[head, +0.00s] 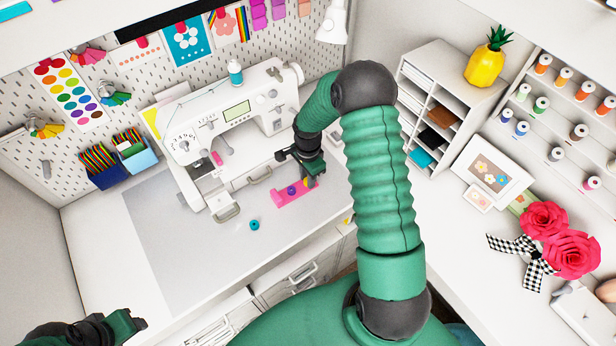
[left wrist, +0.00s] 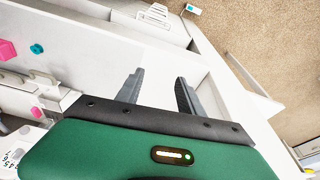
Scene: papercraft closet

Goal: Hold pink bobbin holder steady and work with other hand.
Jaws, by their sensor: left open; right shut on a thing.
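The pink bobbin holder (head: 283,198) lies on the white desk in front of the sewing machine. My right gripper (head: 309,182) is shut on the holder's right end and partly hides it. A purple round piece shows on the holder. A teal bobbin (head: 254,225) lies on the desk to the left of the holder, apart from it. My left gripper (head: 128,322) is low at the left, far from both. In the left wrist view its fingers (left wrist: 160,78) are open and empty; the pink holder (left wrist: 7,50) and teal bobbin (left wrist: 37,49) show at the left edge.
The white sewing machine (head: 240,115) stands behind the holder. Drawers with handles (head: 300,272) are below the front edge. A shelf unit (head: 440,70) and red paper roses (head: 570,250) are at the right.

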